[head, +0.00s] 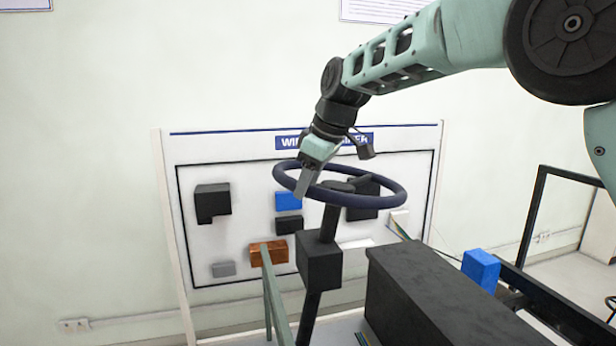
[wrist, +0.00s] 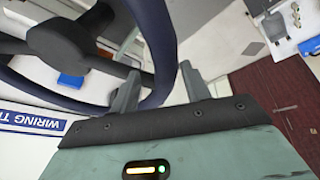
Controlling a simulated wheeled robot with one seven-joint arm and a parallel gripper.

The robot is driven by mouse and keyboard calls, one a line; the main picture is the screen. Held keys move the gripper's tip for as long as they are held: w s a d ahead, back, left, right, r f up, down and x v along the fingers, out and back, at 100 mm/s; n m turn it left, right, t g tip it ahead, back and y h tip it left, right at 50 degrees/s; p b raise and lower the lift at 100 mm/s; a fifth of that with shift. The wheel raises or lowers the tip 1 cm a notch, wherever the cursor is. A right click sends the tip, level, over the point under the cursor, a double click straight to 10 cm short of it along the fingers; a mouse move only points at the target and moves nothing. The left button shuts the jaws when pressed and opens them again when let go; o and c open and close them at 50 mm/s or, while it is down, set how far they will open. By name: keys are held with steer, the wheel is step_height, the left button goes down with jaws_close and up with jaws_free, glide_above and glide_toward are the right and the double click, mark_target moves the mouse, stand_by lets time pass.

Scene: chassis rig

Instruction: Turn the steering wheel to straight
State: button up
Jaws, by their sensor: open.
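The steering wheel (head: 377,202) is a dark blue ring with a black hub, on a black column (head: 320,258) that rises at a tilt. My gripper (head: 303,190) points down at the left part of the rim. The hub (wrist: 60,48) shows at upper left. No mark on the wheel shows which way is straight.
A white wiring board (head: 225,245) with several blocks stands behind the wheel. A large black box (head: 440,300) and a blue block (head: 481,268) are at the right. A greenish bar (head: 275,300) rises left of the column. Open air lies left of the wheel.

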steer(key=shift+f, duration=0.2)
jaws_close()
